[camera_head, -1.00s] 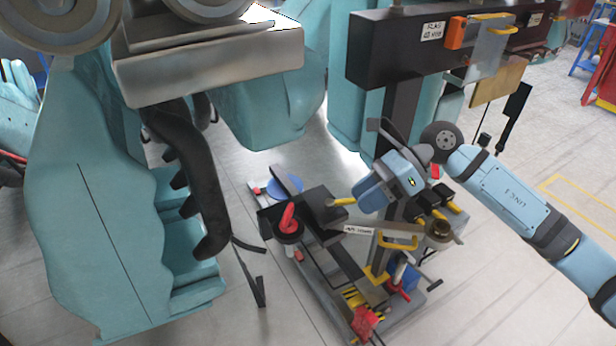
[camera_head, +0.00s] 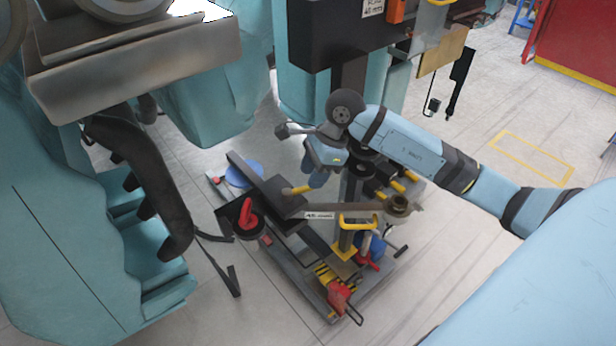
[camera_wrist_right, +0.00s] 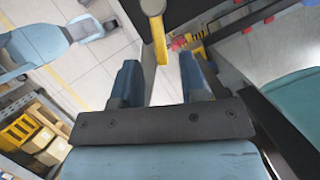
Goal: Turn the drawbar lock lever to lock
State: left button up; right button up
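The lever (camera_head: 297,190) with a yellow grip sticks out from a dark block (camera_head: 283,203) on the low coupling frame. A grey drawbar (camera_head: 365,208) with a label and an end ring runs right from that block. My right gripper (camera_head: 313,180) points down just above and beside the yellow grip. In the right wrist view, its two blue fingers (camera_wrist_right: 160,68) are open, and the yellow lever (camera_wrist_right: 160,40) shows between and beyond their tips. I cannot tell whether they touch it. My left gripper is not in view.
A red hook (camera_head: 246,212) stands left of the block. A yellow handle (camera_head: 358,222) and a red part (camera_head: 340,297) are at the frame's front. A dark beam (camera_head: 335,35) hangs behind my right arm. Teal train bodywork (camera_head: 60,240) fills the left.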

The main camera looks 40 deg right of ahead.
aim_at(298, 192)
jog(key=shift+x, duration=1.5)
jog(key=shift+c, duration=0.2)
grip_shut()
